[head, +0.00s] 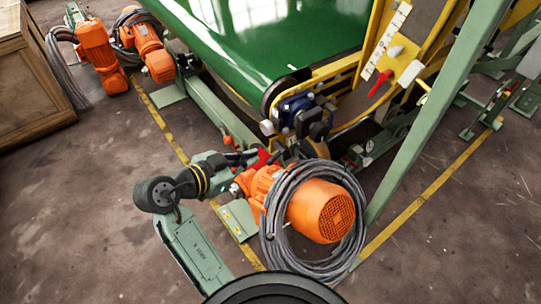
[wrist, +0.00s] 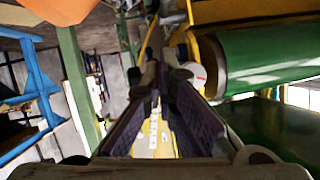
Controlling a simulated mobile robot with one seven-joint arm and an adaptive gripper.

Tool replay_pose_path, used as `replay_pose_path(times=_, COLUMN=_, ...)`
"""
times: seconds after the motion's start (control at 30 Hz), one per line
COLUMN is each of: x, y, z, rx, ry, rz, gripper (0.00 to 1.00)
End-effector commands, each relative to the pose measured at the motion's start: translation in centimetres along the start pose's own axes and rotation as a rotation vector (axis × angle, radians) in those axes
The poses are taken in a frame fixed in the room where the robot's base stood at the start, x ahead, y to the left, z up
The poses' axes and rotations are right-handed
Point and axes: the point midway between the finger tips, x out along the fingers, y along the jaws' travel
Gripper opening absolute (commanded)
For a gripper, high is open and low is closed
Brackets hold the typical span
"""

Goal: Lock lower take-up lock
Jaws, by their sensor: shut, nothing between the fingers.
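My gripper (head: 243,158) is shut and empty in the head view, reaching right, low beside the conveyor's end. A small red part (head: 263,160) is just past its fingertips; I cannot tell whether they touch or whether it is the lower take-up lock. A red handle (head: 380,83) with pale knobs sits higher, on the yellow side frame. In the wrist view my dark fingers (wrist: 162,75) converge in front of a yellow plate with markings (wrist: 153,135). A pale round part (wrist: 194,76) is just right of the fingertips. No lock handle is clear there.
The green belt (head: 265,40) ends above my gripper, with a blue part (head: 295,108) beneath its corner. An orange motor (head: 320,210) with coiled grey cable stands close to the right of my arm. A green post (head: 435,110) rises on the right. Open floor (head: 90,220) lies left.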

Motion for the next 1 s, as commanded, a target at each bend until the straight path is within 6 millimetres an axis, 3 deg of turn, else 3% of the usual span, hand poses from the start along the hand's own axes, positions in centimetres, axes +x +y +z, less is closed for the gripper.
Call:
replay_pose_path(times=0.33, x=7.4, y=0.1, z=-0.1, rx=-0.002, ry=0.0, rz=0.005, gripper=0.0)
replay_pose_path(times=0.4, x=8.2, y=0.0, z=0.9, rx=-0.007, ry=-0.002, rz=0.003, gripper=0.0)
replay_pose_path(times=0.63, x=9.9, y=0.0, z=2.5, rx=-0.003, ry=0.0, rz=0.001, gripper=0.0)
replay_pose_path(times=1.0, x=10.1, y=0.0, z=2.8, rx=-0.001, ry=0.0, rz=-0.001, gripper=0.0)
